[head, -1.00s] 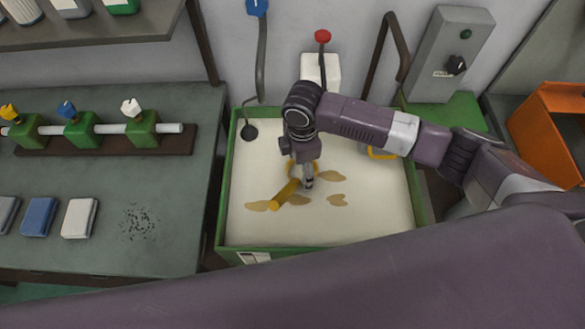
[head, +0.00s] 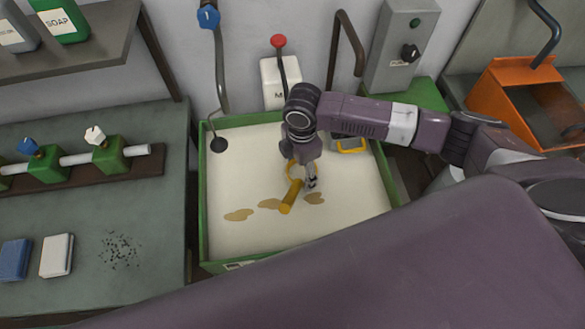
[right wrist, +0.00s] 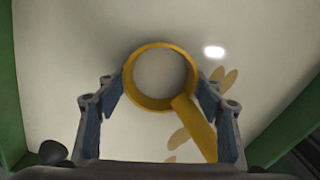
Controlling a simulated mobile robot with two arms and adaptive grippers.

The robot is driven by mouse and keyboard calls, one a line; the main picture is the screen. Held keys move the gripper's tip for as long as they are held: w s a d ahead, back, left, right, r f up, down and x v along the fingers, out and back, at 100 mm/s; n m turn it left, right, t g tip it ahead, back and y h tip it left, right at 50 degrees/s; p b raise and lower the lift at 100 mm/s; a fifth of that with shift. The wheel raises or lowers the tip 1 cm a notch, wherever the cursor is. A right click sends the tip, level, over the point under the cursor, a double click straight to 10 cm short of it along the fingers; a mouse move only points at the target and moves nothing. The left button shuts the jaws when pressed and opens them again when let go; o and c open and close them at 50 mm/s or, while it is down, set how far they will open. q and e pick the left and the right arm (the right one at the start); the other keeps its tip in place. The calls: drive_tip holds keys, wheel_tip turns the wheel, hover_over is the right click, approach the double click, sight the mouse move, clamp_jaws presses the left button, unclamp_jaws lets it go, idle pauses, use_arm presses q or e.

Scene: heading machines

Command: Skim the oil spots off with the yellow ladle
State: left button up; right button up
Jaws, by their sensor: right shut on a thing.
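The yellow ladle (head: 289,199) is in my right gripper (head: 301,178), low over the pale liquid in the green-rimmed tank (head: 202,190). In the right wrist view its ring (right wrist: 128,82) lies between the two fingers (right wrist: 163,112), and its handle slants down to the right. I cannot tell whether the ladle touches the liquid. Tan oil spots show on the liquid: one at left (head: 238,215), one beside the handle (head: 268,204) and one to its right (head: 315,198). The gripper may hide more. My left gripper is not in view.
A hanging rod with a round dark end (head: 218,145) reaches into the tank's back left. A yellow handle-like part (head: 351,148) is at the back right. A workbench (head: 160,225) adjoins on the left, an orange bin (head: 492,82) on the right.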

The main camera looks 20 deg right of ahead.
sight(316, 168)
drive_tip(key=shift+s+d+r+p, duration=0.15)
drive_tip(key=shift+d+p, duration=0.15)
drive_tip(key=shift+d, duration=0.4)
drive_tip(key=shift+s+d+f+p, duration=0.15)
drive_tip(key=shift+d+p, duration=0.1)
drive_tip(key=shift+d, duration=0.45)
drive_tip(key=shift+s+d+r+p, duration=0.15)
drive_tip(key=shift+d+p, duration=0.15)
drive_tip(key=shift+d, duration=0.4)
wheel_tip(316, 168, up, 6)
drive_tip(key=p, duration=0.6)
drive_tip(key=shift+r+p, duration=0.15)
drive_tip(key=shift+p, duration=0.15)
drive_tip(key=shift+r, duration=2.7)
drive_tip(key=shift+d, duration=0.1)
